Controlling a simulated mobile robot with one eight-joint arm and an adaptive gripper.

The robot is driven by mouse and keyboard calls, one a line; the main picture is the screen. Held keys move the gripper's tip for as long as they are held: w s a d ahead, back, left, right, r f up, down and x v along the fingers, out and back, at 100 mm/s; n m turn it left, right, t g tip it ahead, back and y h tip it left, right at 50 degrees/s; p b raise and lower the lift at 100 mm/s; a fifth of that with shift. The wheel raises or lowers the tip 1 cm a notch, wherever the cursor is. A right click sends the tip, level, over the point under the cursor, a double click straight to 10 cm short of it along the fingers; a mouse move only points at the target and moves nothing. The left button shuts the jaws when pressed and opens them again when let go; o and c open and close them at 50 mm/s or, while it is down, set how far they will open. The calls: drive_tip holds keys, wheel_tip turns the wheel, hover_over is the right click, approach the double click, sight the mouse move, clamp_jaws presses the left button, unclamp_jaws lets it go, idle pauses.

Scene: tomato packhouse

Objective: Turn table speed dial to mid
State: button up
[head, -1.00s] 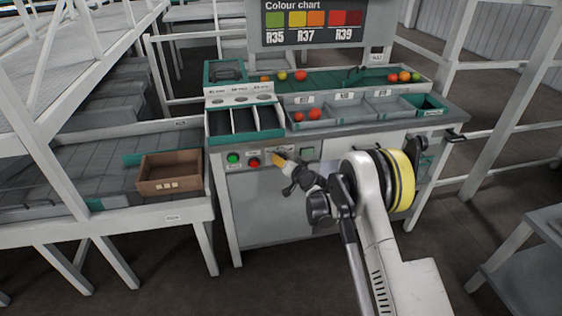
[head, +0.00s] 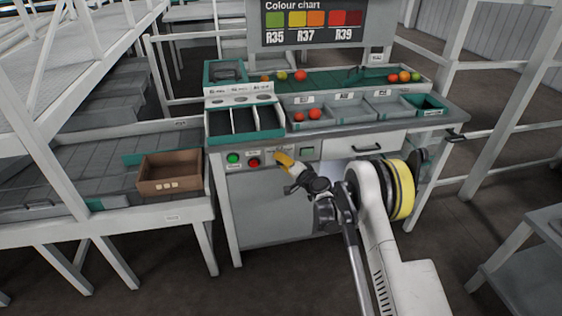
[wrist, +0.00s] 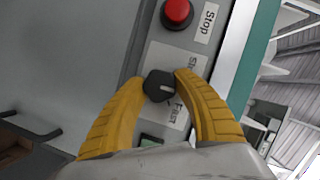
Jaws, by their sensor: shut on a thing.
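The speed dial is a black knob (wrist: 158,86) with a light pointer line, on a pale plate (wrist: 184,64) with partly covered lettering, "Fast" at one end. My gripper (wrist: 160,87) has its yellow fingers closed on both sides of the dial in the wrist view. The pointer line lies across the plate, between its two ends. In the head view my gripper (head: 280,155) is at the front panel of the sorting table (head: 270,210) and covers the dial.
A red Stop button (wrist: 177,11) sits close to the dial. In the head view, a green button (head: 233,158) is left of the red one (head: 254,163). A brown crate (head: 170,186) stands on the left conveyor. Tomatoes (head: 314,113) lie in the grey bins above.

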drive_tip(key=o, duration=1.2)
drive_tip(key=v, duration=1.2)
drive_tip(key=shift+r, duration=0.15)
